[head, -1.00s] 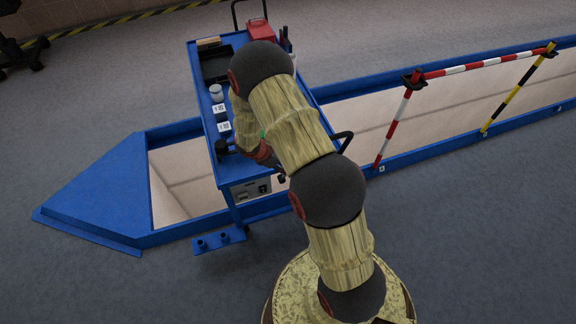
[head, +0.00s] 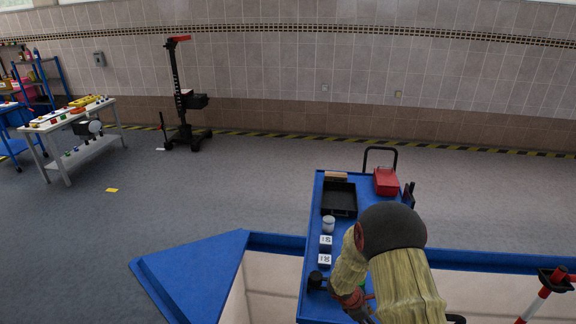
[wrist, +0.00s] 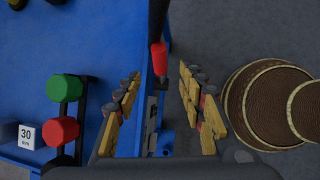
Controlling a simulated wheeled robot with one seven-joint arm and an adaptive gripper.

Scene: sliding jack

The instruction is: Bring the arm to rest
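My gripper (wrist: 160,112) is open in the wrist view, its yellow, black-knuckled fingers spread apart with nothing held between them. The blue cart's edge, a dark bar with a red end (wrist: 159,58) and floor show beyond the fingers. In the head view my gripper (head: 358,304) is low, by the near end of the blue cart (head: 313,225), partly hidden by my arm. My arm (head: 405,285) is bent over the cart's right side.
The cart carries a black tray (head: 339,199), a red box (head: 386,182), a white jar (head: 328,224) and labelled blocks (head: 325,243). Green (wrist: 64,88) and red (wrist: 61,131) knobs lie near the left finger. A striped barrier (head: 545,295) stands at right.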

